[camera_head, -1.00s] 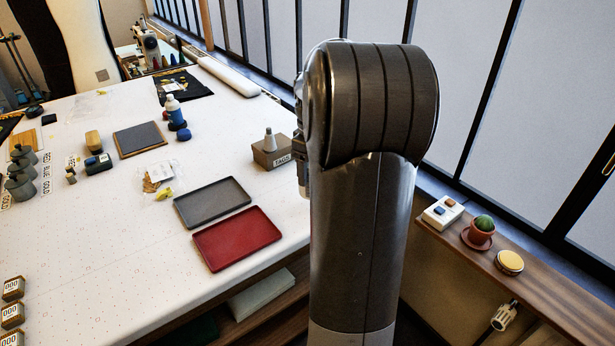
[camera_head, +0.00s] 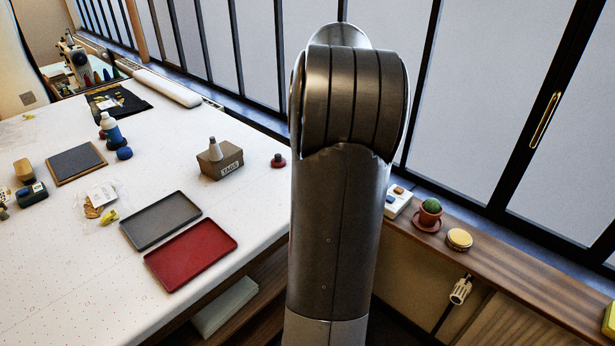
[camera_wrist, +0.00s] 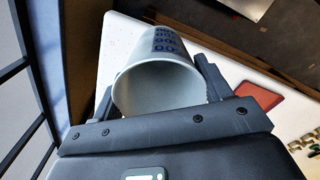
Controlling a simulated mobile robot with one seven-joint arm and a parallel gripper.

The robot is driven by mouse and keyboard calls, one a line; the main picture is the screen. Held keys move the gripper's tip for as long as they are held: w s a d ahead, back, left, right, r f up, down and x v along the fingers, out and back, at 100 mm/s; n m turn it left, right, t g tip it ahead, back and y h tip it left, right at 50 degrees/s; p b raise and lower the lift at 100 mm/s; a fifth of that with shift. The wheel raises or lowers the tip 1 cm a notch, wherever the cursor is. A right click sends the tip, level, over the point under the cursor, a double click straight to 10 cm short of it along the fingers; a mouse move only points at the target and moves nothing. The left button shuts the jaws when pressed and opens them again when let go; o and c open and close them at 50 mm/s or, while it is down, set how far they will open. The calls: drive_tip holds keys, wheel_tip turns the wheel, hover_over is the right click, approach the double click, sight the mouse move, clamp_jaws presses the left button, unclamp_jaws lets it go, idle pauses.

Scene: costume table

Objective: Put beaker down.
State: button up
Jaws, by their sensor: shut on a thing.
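The beaker (camera_wrist: 155,85) is a pale grey-white cup with dark blue markings on its side. It shows in the wrist view with its open rim towards the camera. My gripper (camera_wrist: 158,90) is shut on it, one finger on each side. The white table top (camera_wrist: 117,40) lies behind the beaker; I cannot tell whether the beaker touches it. In the head view my arm hides the gripper and the beaker.
In the head view a red tray (camera_head: 191,255) and a grey tray (camera_head: 160,220) lie near the table's right front edge. A cactus pot (camera_head: 430,212) stands on the window ledge.

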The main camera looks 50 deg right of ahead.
drive_tip(key=s+d+n, duration=0.2)
drive_tip(key=d, duration=0.5)
drive_tip(key=shift+w+a+f, duration=0.5)
drive_tip(key=shift+w+f, duration=1.35)
drive_tip(key=shift+w, duration=0.1)
drive_tip(key=shift+w+a+f, duration=0.45)
drive_tip(key=shift+w+f, duration=1.4)
drive_tip(key=shift+w, duration=0.05)
drive_tip(key=shift+w+a+f, duration=0.5)
drive_tip(key=shift+w+f, duration=1.35)
drive_tip(key=shift+w, duration=0.1)
drive_tip(key=shift+f, duration=0.1)
drive_tip(key=o, duration=1)
